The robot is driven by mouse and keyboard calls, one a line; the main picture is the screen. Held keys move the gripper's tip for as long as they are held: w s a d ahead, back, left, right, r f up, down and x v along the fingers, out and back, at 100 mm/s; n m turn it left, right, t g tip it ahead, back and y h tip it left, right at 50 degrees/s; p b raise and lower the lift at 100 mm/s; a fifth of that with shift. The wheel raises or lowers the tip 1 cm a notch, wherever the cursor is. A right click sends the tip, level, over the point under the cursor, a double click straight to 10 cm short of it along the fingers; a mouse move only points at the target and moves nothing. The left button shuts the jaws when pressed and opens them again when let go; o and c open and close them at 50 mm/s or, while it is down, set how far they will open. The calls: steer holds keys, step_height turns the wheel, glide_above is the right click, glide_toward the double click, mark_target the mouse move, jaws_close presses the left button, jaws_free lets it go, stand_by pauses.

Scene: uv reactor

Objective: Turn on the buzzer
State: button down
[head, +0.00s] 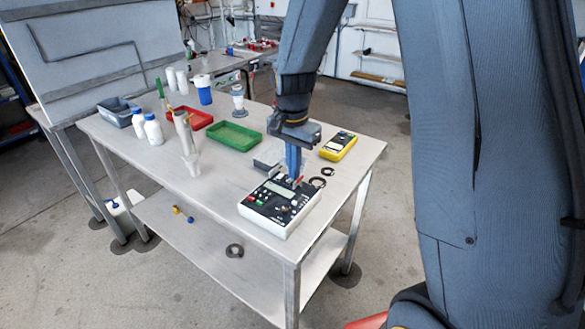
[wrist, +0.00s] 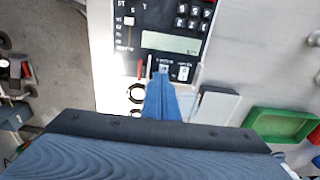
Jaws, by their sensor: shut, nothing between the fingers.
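The control box (head: 278,209), white with a black panel, sits at the table's near right corner. Its panel also fills the top middle of the wrist view (wrist: 125,60). It carries a grey display (wrist: 172,42), several keys (wrist: 195,12) and two small light switches or knobs by the lower edge, the right one (wrist: 184,73) clear of my fingers. I cannot read which control is the buzzer's. My gripper (head: 296,178) points down over the panel's far edge, shut and empty. Its tips (wrist: 162,80) are beside the left small control; I cannot tell if they touch.
A yellow meter (head: 338,146) and dark rings (head: 318,182) lie right of the box. A green tray (head: 233,139), a red tray (head: 194,119) and white bottles (head: 153,130) stand farther back. The table's middle front is mostly clear.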

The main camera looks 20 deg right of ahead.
steer(key=shift+s+d+f, duration=0.1)
steer(key=shift+s+f, duration=0.25)
steer(key=shift+f, duration=0.2)
steer(key=shift+s+a+p, duration=0.2)
steer(key=shift+a+p, duration=0.1)
steer(key=shift+p, duration=0.15)
steer(key=shift+a, duration=0.15)
steer(key=shift+f, duration=0.1)
steer(key=shift+a+r, duration=0.1)
steer(key=shift+r, duration=0.25)
steer(key=r+p, duration=0.2)
steer(key=r, duration=0.1)
steer(key=r+p, duration=0.2)
steer(key=shift+w, duration=0.35)
step_height(320, 180, up, 10)
steer(key=b, duration=0.2)
steer(key=shift+f+b, duration=0.2)
steer(key=shift+b, duration=0.15)
